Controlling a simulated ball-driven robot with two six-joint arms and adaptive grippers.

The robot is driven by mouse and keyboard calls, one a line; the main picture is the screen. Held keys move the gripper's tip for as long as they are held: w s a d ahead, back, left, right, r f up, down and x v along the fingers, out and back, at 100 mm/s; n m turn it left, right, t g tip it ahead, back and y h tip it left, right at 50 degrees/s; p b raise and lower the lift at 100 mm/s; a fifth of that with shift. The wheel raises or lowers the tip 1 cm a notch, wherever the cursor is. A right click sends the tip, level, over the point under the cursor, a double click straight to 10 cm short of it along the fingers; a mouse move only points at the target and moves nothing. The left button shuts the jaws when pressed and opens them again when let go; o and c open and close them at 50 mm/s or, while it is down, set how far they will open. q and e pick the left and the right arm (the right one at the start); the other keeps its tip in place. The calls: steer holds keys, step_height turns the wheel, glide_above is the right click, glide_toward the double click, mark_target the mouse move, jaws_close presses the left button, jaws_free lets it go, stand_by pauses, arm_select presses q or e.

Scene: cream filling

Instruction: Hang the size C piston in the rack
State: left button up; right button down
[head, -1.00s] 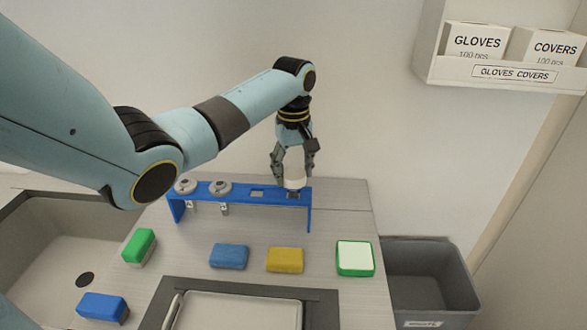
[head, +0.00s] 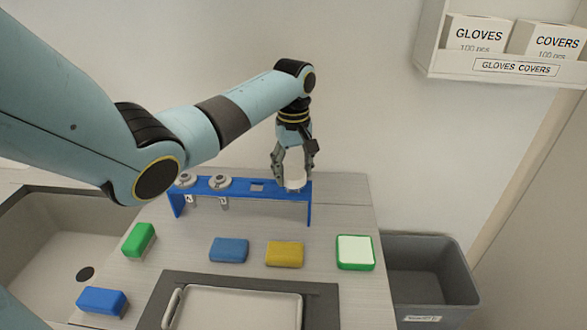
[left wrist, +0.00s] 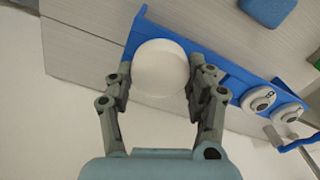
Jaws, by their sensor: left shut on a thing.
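The blue rack (head: 240,188) stands on the counter. Two grey-white pistons hang in its left part: one at the left end (head: 186,180) and one beside it (head: 220,183). A slot right of them is empty. My left gripper (head: 294,176) is shut on a white round-topped piston (head: 295,183) at the rack's right end. In the left wrist view the piston's white top (left wrist: 160,66) sits between the fingers, over the blue rack (left wrist: 232,78). Its lower part is hidden, and its size letter cannot be read. My right gripper is not in view.
Several sponges lie in front of the rack: green (head: 139,240), blue (head: 229,250), yellow (head: 285,254) and another blue (head: 102,302). A green-rimmed white block (head: 355,252) is at right. A tray (head: 240,308) lies in front, a sink (head: 50,240) left, a grey bin (head: 430,275) right.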

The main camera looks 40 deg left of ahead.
arm_select(q)
steer(key=shift+f, duration=0.15)
steer(key=shift+f, duration=0.45)
steer(key=shift+f, duration=0.15)
stand_by(0.7)
steer(key=o, duration=1.4)
steer(key=shift+f, duration=0.1)
step_height(320, 180, up, 2)
steer(key=shift+r+p, duration=0.15)
steer(key=shift+p, duration=0.5)
steer(key=shift+r, duration=2.4)
